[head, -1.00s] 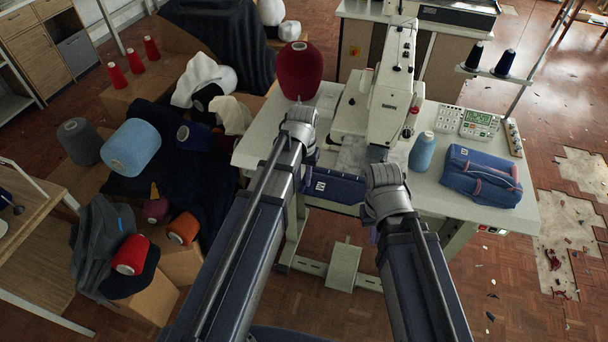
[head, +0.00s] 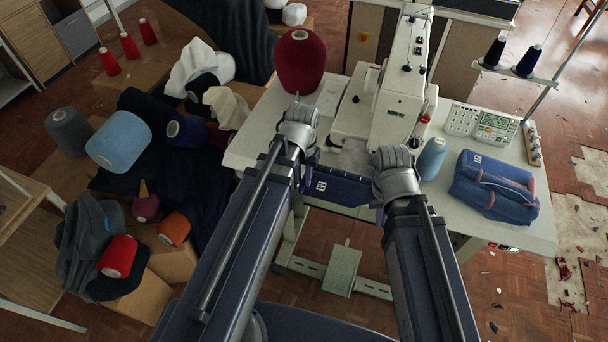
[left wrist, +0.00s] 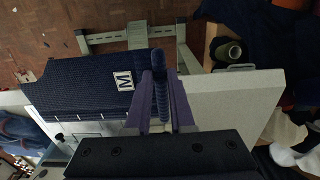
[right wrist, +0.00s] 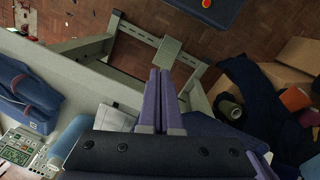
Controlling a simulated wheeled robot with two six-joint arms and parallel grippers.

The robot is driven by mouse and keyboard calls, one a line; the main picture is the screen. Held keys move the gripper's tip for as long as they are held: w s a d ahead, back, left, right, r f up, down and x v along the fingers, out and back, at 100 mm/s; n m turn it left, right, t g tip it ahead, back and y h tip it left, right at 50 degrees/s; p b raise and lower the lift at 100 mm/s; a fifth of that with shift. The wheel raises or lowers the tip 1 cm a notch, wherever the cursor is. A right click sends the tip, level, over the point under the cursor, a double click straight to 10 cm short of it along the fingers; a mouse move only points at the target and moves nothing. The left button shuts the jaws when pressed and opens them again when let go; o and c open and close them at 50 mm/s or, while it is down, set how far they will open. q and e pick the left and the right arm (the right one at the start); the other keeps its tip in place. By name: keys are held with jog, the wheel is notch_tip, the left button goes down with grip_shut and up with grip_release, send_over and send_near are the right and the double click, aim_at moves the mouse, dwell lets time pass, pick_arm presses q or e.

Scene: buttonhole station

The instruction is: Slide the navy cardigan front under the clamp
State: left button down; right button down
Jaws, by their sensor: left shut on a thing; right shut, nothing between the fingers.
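The navy cardigan front (head: 345,188) is a ribbed knit panel with a white "M" label, hanging at the table's front edge below the sewing machine. It also shows in the left wrist view (left wrist: 75,88). My left gripper (left wrist: 160,85) is shut on its edge beside the label; in the head view the gripper (head: 311,158) is at the panel's left end. My right gripper (head: 379,216) is shut and empty near the panel's right end; its closed fingers show in the right wrist view (right wrist: 160,85). The clamp under the machine head (head: 398,100) is mostly hidden behind my right gripper.
On the white table (head: 470,225) stand a dark red cone (head: 300,62), a blue cone (head: 432,160), a folded blue bundle (head: 495,187) and a control panel (head: 480,124). Boxes with yarn cones and dark cloth crowd the left. A pedal (head: 343,270) is below.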

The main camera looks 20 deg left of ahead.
pick_arm(q)
jog(key=shift+w+f+b, duration=1.2)
jog(key=shift+w+f, duration=0.05)
jog(key=shift+w, duration=0.3)
jog(key=w, duration=0.7)
jog(key=shift+w+d, duration=0.15)
jog(key=shift+w, duration=0.1)
jog(key=shift+f, duration=0.2)
dwell(0.8)
jog(key=c, duration=0.7)
grip_release()
jog(key=shift+r, duration=0.15)
